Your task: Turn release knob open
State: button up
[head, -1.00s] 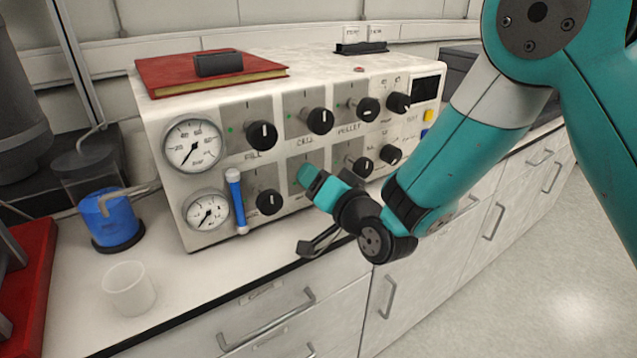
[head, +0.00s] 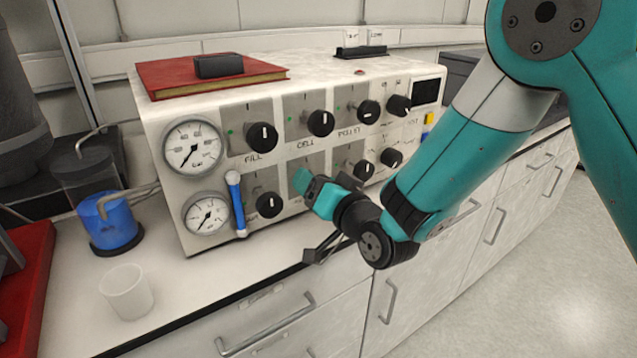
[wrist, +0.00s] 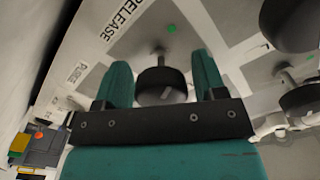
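In the wrist view a black round knob (wrist: 160,84) with a pale pointer line sits on a grey plate, with a green dot on the plate nearby. A RELEASE label (wrist: 122,18) is printed beside that plate. My gripper (wrist: 162,80) is open, its two teal fingers on either side of this knob. I cannot tell whether either finger touches it. In the head view my gripper (head: 304,182) is at the lower middle of the white reactor panel (head: 290,152), and it hides the knob there.
Other black knobs stand close by, such as the CELL knob (head: 320,123) above and a lower-left knob (head: 269,204). Two gauges (head: 192,147) and a blue tube (head: 236,203) are at left. A white cup (head: 127,291) and blue-liquid beaker (head: 110,218) stand on the counter.

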jog(key=shift+o, duration=0.3)
jog(key=b+v, duration=1.7)
jog(key=b, duration=0.4)
jog(key=shift+b, duration=0.4)
jog(key=shift+s+d, duration=0.15)
